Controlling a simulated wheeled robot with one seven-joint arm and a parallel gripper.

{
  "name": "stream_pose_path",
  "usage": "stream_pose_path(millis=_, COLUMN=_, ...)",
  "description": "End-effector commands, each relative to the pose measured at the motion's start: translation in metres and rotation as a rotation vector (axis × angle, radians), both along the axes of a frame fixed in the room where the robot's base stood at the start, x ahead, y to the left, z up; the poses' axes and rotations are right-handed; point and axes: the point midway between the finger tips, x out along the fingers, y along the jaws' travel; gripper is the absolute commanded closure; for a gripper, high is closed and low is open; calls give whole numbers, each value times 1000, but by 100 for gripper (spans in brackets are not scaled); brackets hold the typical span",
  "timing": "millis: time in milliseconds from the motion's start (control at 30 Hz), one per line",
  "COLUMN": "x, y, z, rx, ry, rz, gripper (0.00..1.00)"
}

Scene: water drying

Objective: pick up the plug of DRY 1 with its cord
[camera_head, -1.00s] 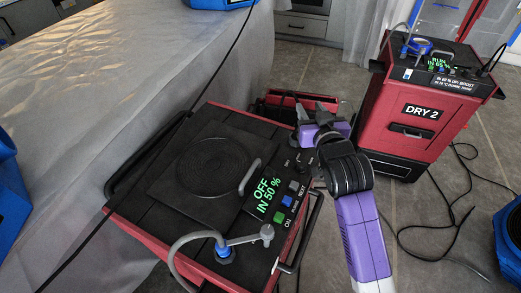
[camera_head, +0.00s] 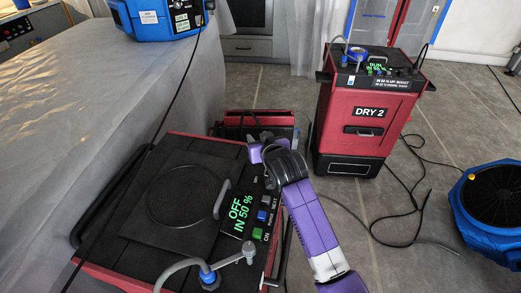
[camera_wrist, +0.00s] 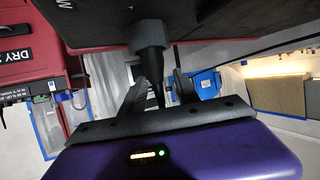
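The near red-and-black machine (camera_head: 130,232) reads "OFF IN 50 %" on its top panel. No DRY 1 label is visible on it, and DRY 2 is a separate machine (camera_head: 356,140) behind. My gripper (camera_head: 264,137) is at the near machine's far right corner. In the wrist view a black tapered plug (camera_wrist: 150,50) sticks out from a dark surface, narrowing to a cord end between the fingers of my gripper (camera_wrist: 159,82). The fingers look apart on either side of it, with a small gap at the right. Contact is hard to judge. The plug cannot be made out in the head view.
A red box (camera_head: 240,119) stands just behind the near machine. Black cords (camera_head: 412,190) lie on the floor at right, near a blue fan (camera_head: 490,205). A sheet-covered surface (camera_head: 80,85) fills the left, with a blue unit (camera_head: 160,18) on it. Tiled floor lies between.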

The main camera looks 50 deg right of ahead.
Motion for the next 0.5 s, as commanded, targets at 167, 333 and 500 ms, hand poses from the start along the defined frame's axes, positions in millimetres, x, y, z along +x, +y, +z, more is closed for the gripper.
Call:
stream_pose_path(millis=167, x=5, y=-3, z=-3, rx=0, ry=0, rz=0, gripper=63)
stream_pose_path(millis=333, x=5, y=-3, z=-3, rx=0, ry=0, rz=0, gripper=67)
stream_pose_path(millis=500, x=5, y=-3, z=-2, rx=0, ry=0, rz=1, gripper=100)
